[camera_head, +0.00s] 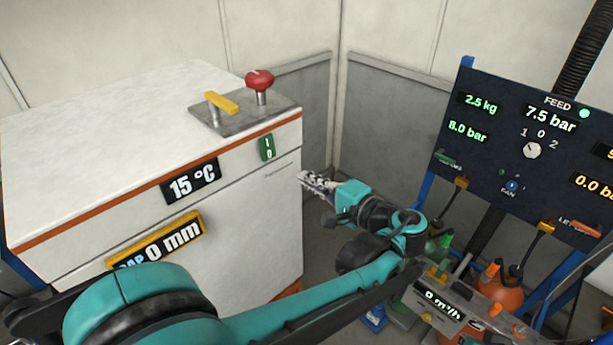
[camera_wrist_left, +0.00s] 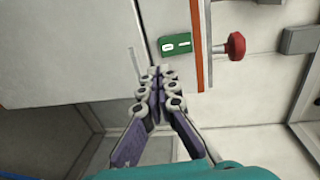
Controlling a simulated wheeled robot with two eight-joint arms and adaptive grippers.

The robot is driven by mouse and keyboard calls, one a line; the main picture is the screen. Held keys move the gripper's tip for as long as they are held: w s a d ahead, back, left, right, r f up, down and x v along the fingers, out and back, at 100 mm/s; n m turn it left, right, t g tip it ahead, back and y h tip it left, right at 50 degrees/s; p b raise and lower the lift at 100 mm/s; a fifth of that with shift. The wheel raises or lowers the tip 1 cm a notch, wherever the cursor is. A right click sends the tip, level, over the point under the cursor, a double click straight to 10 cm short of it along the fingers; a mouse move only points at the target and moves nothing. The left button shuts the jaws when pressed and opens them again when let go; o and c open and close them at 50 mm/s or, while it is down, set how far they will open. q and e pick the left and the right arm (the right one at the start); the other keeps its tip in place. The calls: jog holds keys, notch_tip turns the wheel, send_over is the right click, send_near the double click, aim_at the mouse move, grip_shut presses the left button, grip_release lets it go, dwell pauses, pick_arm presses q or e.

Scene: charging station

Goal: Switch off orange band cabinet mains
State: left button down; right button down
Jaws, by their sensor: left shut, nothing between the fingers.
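The white cabinet with the orange band (camera_head: 110,208) stands at the left in the head view. A green switch marked I and 0 (camera_head: 267,147) is on its front near the right corner, just below the band. In the left wrist view the switch (camera_wrist_left: 175,44) is upper middle, beyond the fingertips. My left gripper (camera_head: 303,178) is shut and empty, a little right of and below the switch; it also shows in the left wrist view (camera_wrist_left: 154,74). It appears apart from the switch. My right gripper is not in view.
A red mushroom button (camera_head: 260,80) and a yellow-handled lever (camera_head: 222,103) stand on a grey plate on the cabinet top. A dark panel with displays (camera_head: 533,150) stands at the right. An orange flask (camera_head: 499,290) stands below it.

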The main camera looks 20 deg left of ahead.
pick_arm(q)
jog(key=p, duration=0.1)
send_near(267, 148)
jog(key=w+a+f, duration=0.3)
jog(key=a+f, duration=0.1)
jog(key=a, duration=0.2)
jog(key=shift+s+d+f, duration=0.1)
jog(key=shift+s+f, duration=0.05)
